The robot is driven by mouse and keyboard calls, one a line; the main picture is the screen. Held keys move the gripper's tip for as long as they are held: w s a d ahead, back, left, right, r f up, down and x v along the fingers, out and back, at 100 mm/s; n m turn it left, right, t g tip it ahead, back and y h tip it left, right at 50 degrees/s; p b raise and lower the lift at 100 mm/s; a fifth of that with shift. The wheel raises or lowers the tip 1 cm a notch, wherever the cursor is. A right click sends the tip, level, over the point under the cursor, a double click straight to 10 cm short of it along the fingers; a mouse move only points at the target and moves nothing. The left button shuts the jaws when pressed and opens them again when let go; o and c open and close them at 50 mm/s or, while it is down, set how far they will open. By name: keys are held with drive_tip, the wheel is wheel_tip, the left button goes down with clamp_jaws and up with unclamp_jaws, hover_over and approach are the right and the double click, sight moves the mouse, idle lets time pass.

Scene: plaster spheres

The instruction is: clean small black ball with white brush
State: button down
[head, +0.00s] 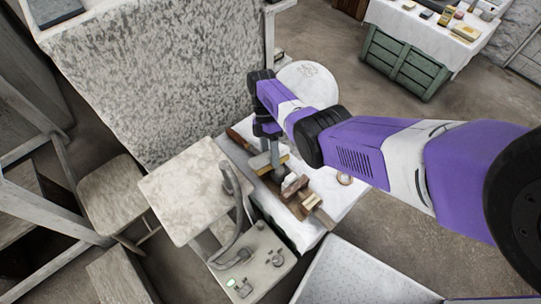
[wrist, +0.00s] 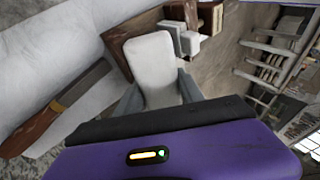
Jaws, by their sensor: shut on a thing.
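My gripper (head: 275,158) reaches down over the white-covered table, among the objects lying there. In the wrist view its two grey fingers stand on either side of a pale, rounded white block (wrist: 153,62). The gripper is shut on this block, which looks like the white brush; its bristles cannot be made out.
A wooden-handled tool (wrist: 55,108) lies on the white cloth. Brown wooden pieces (head: 293,186) lie in front of the gripper. A pale stool-like top (head: 185,190) stands left of the table. A large speckled block (head: 150,80) rises behind. A green crate (head: 405,62) is far right.

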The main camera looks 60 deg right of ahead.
sight(282, 146)
drive_tip(key=shift+s+f, duration=0.2)
drive_tip(key=shift+f, duration=0.1)
drive_tip(key=shift+s+d+f+b, duration=0.1)
drive_tip(key=shift+s+d+b, duration=0.15)
drive_tip(key=shift+d, duration=0.2)
drive_tip(key=shift+s+d+f+b, duration=0.1)
drive_tip(key=shift+s+d+b, duration=0.15)
drive_tip(key=shift+d, duration=0.2)
drive_tip(key=shift+s+d+f+b, duration=0.1)
drive_tip(key=shift+s+d+b, duration=0.15)
drive_tip(key=shift+d, duration=0.3)
drive_tip(key=shift+s+d+b, duration=0.15)
drive_tip(key=shift+s+d, duration=0.05)
drive_tip(key=shift+d, duration=0.35)
drive_tip(key=shift+w+a+r+p, duration=0.15)
drive_tip(key=shift+w+a+p, duration=0.2)
drive_tip(key=shift+a, duration=0.35)
drive_tip(key=shift+w+a+r+p, duration=0.15)
drive_tip(key=shift+w+a+p, duration=0.15)
drive_tip(key=shift+a, duration=0.45)
drive_tip(key=shift+w+a+r+p, duration=0.15)
drive_tip(key=shift+w+a+p, duration=0.2)
drive_tip(key=shift+a, duration=0.35)
drive_tip(key=shift+w+d+r+b, duration=0.1)
drive_tip(key=shift+d+r+b, duration=0.2)
drive_tip(key=shift+d, duration=0.4)
drive_tip(key=shift+d+r+b, duration=0.1)
drive_tip(key=shift+d+r, duration=0.25)
drive_tip(key=shift+d, duration=0.35)
drive_tip(key=shift+f, duration=0.1)
